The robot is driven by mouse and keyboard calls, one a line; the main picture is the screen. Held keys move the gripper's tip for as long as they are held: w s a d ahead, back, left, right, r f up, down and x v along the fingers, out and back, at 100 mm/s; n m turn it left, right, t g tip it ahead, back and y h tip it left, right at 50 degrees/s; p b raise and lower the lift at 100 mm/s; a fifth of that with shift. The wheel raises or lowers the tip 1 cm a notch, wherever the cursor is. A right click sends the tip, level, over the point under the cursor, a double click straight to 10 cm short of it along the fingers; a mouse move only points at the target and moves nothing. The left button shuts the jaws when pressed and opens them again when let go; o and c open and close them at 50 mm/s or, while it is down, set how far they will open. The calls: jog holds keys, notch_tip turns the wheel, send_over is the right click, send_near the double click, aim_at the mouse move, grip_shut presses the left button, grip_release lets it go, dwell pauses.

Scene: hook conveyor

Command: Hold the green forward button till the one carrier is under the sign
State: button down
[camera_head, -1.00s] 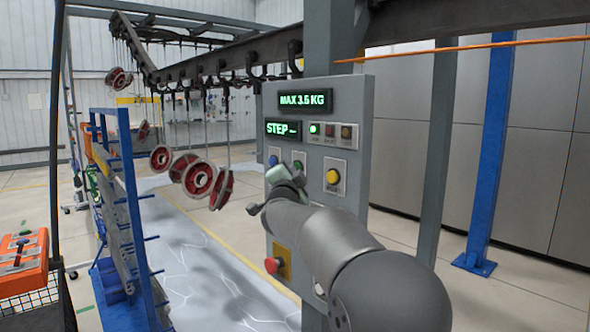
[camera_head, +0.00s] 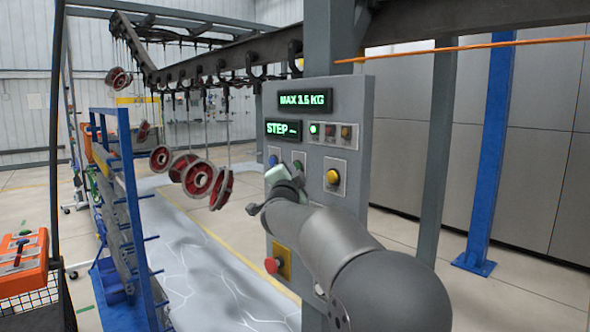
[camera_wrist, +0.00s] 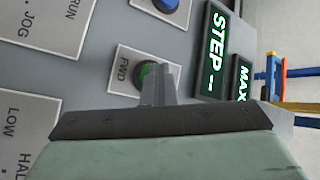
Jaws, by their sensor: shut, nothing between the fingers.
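The green forward button, labelled FWD (camera_wrist: 147,72), is partly covered by my shut gripper (camera_wrist: 158,84) in the wrist view. The fingertips are at the button; I cannot tell whether it is pressed in. In the head view the green button (camera_head: 297,165) shows just above my gripper (camera_head: 280,180). Several hook carriers hang from the overhead rail (camera_head: 215,62), some holding red wheels (camera_head: 199,177). I cannot tell which carrier or sign is meant.
The grey control panel (camera_head: 352,110) has a MAX 3.5 KG display (camera_head: 305,100), a STEP display (camera_head: 283,129), a blue button (camera_wrist: 167,4), a yellow button (camera_head: 333,177) and a red stop button (camera_head: 272,265). A blue rack (camera_head: 127,180) stands left.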

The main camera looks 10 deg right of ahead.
jog(key=shift+s+a, duration=0.35)
jog(key=shift+a, duration=0.4)
jog(key=a, duration=0.1)
jog(key=s+a, duration=0.1)
jog(key=a, duration=0.1)
jog(key=s+a, duration=0.1)
jog(key=shift+s+a, duration=0.1)
jog(key=shift+a, duration=0.1)
